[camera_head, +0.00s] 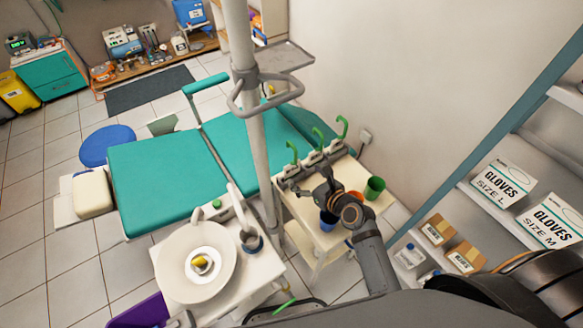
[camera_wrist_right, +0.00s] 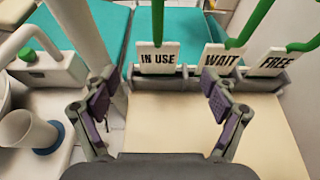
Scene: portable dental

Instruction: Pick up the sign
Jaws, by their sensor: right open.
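Three white signs with green hooked handles stand in a grey holder (camera_wrist_right: 190,80) on a cream cart (camera_wrist_right: 185,115). In the right wrist view they read IN USE (camera_wrist_right: 157,60), WAIT (camera_wrist_right: 219,58) and FREE (camera_wrist_right: 276,63), from left to right. In the head view their green hooks (camera_head: 342,126) rise above the cart. My right gripper (camera_wrist_right: 160,100) is open and empty over the cart top. Its fingers are spread, with the IN USE sign ahead between them and the WAIT sign ahead of the right finger. It also shows in the head view (camera_head: 325,193). My left gripper is not in view.
Green (camera_head: 375,188) and blue (camera_head: 328,220) cups stand on the cart beside my right arm. A grey pole (camera_head: 255,130) rises left of the cart. A white basin unit (camera_head: 175,270) and a teal dental chair (camera_head: 165,180) lie further left. Shelves with glove boxes (camera_head: 503,182) stand right.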

